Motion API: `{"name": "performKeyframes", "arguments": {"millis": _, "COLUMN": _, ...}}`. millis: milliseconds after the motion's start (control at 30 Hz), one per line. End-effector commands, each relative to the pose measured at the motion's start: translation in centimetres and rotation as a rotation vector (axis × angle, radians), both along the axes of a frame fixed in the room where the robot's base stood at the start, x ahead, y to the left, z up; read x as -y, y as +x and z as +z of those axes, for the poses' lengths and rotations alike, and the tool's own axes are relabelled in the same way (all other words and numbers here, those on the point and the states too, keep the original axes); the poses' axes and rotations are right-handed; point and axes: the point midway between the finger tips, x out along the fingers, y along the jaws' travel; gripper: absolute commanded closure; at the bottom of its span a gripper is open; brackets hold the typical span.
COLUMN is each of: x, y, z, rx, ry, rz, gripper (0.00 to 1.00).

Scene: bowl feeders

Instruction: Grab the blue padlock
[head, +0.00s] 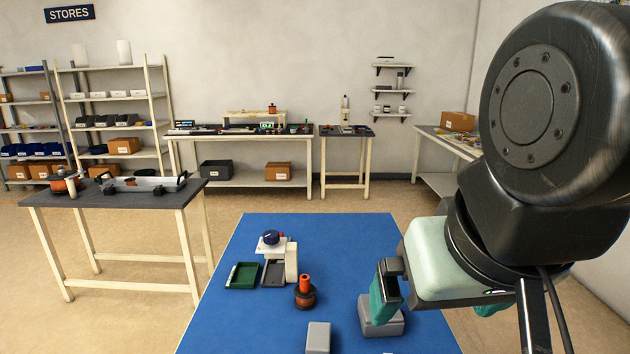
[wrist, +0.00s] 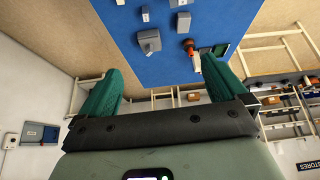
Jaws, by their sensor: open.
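I cannot make out a clear blue padlock in either view. A small dark blue rounded item (head: 271,237) sits on top of a white stand at the far side of the blue table (head: 340,240); it is too small to tell what it is. My gripper (wrist: 162,66) has two green fingers spread wide, with nothing held between them. In the head view one green finger (head: 384,303) hangs at the table's right side, in front of a grey block (head: 392,328). The other finger is mostly hidden behind my arm.
An orange and black spool-like part (head: 305,292) stands mid-table. A green tray (head: 242,276) lies left of the white stand (head: 291,262). Another grey block (head: 318,338) is at the near edge. The table's left front and far right are clear. A dark-topped bench (head: 120,197) stands left.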

Motion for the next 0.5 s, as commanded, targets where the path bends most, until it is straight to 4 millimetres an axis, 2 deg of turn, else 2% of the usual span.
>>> {"name": "performKeyframes", "arguments": {"millis": 33, "x": -0.01, "y": 0.03, "z": 0.01, "rx": 0.000, "ry": 0.000, "rz": 0.000, "gripper": 0.09}}
{"name": "performKeyframes", "arguments": {"millis": 133, "x": -0.02, "y": 0.04, "z": 0.03, "rx": 0.000, "ry": 0.001, "rz": 0.000, "gripper": 0.22}}
{"name": "performKeyframes", "arguments": {"millis": 400, "x": -0.09, "y": 0.12, "z": 0.04, "rx": -0.003, "ry": 0.003, "rz": 0.000, "gripper": 0.22}}
{"name": "performKeyframes", "arguments": {"millis": 500, "x": -0.64, "y": 0.79, "z": -0.13, "rx": -0.029, "ry": 0.025, "rz": -0.005, "gripper": 0.22}}
